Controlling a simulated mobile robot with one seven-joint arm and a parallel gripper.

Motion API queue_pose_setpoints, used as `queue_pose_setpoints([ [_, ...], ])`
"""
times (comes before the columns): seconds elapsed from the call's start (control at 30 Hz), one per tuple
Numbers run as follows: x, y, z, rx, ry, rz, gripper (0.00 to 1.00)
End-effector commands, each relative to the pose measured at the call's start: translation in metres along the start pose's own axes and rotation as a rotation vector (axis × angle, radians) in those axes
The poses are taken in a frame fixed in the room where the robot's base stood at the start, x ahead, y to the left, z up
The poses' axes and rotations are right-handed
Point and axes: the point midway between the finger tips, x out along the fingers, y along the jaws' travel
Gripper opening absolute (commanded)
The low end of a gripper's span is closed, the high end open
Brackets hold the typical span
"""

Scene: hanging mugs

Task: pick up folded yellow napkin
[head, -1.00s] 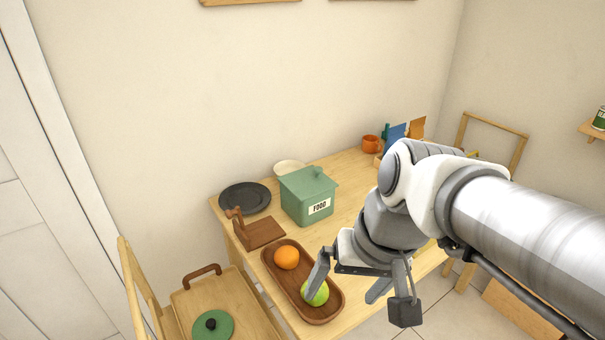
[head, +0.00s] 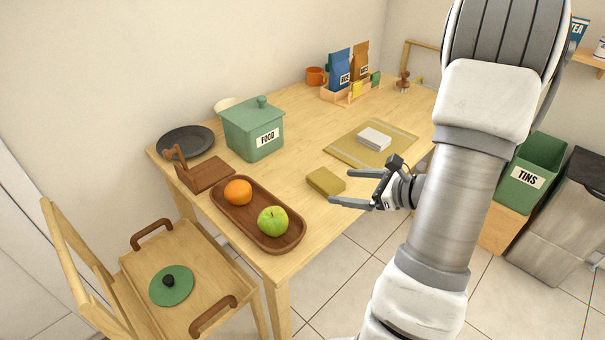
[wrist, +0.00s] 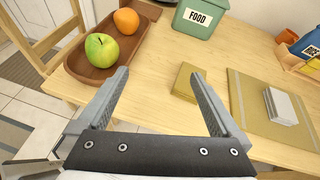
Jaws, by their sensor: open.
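The folded yellow napkin (head: 325,181) lies flat on the wooden table near its front edge, right of the fruit tray. It also shows in the wrist view (wrist: 187,82), ahead of my gripper and just beyond the right fingertip. My gripper (head: 333,187) is open and empty at the table's front edge, its fingers pointing left toward the napkin. In the wrist view both fingers of my gripper (wrist: 160,73) are spread wide with bare table between them. I cannot tell whether a finger touches the napkin.
A brown tray (head: 294,240) with an orange (head: 238,192) and a green apple (head: 273,221) stands to the left. A green FOOD box (head: 254,130) is behind. A mat (head: 350,150) with a white folded stack (head: 374,139) lies to the right. Bare table surrounds the napkin.

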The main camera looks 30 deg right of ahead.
Motion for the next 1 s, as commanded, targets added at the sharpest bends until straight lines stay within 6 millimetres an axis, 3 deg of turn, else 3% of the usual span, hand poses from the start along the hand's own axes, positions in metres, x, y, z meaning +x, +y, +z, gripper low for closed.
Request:
queue_pose_setpoints([
  [0.03,-0.003,-0.015,-0.026,0.077,0.0,-0.067,1.0],
  [0.1,-0.009,-0.032,-0.047,0.152,-0.004,-0.142,1.0],
  [0.27,-0.016,-0.05,-0.071,0.239,-0.009,-0.229,1.0],
  [0.43,0.005,-0.057,-0.074,0.246,-0.011,-0.237,1.0],
  [0.8,0.082,-0.074,-0.074,0.245,-0.011,-0.235,1.0],
  [1.0,0.1,-0.08,-0.073,0.245,-0.01,-0.237,1.0],
])
